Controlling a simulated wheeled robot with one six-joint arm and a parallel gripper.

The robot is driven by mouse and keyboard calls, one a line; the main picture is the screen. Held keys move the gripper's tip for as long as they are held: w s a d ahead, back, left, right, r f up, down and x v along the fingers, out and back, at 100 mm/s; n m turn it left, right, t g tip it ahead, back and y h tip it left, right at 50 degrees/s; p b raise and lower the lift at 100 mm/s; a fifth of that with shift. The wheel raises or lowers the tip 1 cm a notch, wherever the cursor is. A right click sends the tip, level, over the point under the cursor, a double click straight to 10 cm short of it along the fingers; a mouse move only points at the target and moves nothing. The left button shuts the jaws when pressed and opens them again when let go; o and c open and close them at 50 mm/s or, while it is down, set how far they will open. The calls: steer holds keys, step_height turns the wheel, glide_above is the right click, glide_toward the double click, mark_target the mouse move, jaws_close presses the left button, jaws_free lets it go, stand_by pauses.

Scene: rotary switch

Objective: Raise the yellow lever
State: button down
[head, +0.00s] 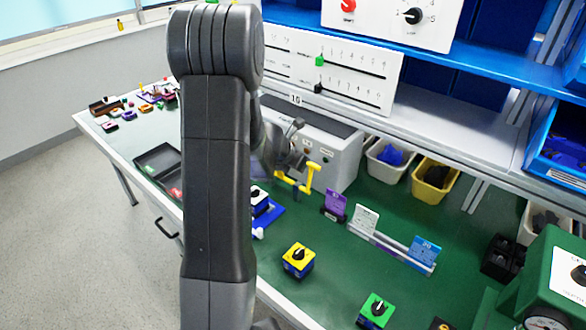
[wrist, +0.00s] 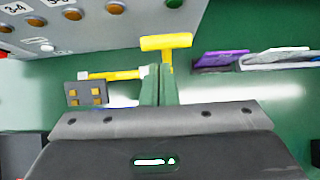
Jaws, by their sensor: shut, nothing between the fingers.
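The yellow lever (head: 312,178) is on the front of a grey box on the green bench in the head view. In the wrist view its crossbar handle (wrist: 166,42) shows just beyond my fingertips, with a short stem below it. A yellow rod (wrist: 115,74) runs left from there to a dark plate with yellow squares. My gripper (wrist: 158,70) is shut and empty, with its fingertips close under the handle, beside the stem. I cannot tell whether they touch it. In the head view my arm hides part of the gripper.
The grey control box (head: 326,145) stands right behind the lever. A purple card (head: 335,204) and a white card (head: 364,219) stand to the right. Yellow (head: 298,261) and green (head: 375,311) switch boxes sit nearer the front. A shelf with slider panels hangs above.

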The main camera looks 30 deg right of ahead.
steer(key=shift+w+d+r, duration=0.1)
steer(key=shift+w+d, duration=0.25)
steer(key=shift+d, duration=0.45)
steer(key=shift+w+d+r, duration=0.1)
steer(key=shift+w+d, duration=0.25)
steer(key=shift+d, duration=0.45)
steer(key=shift+r, duration=0.1)
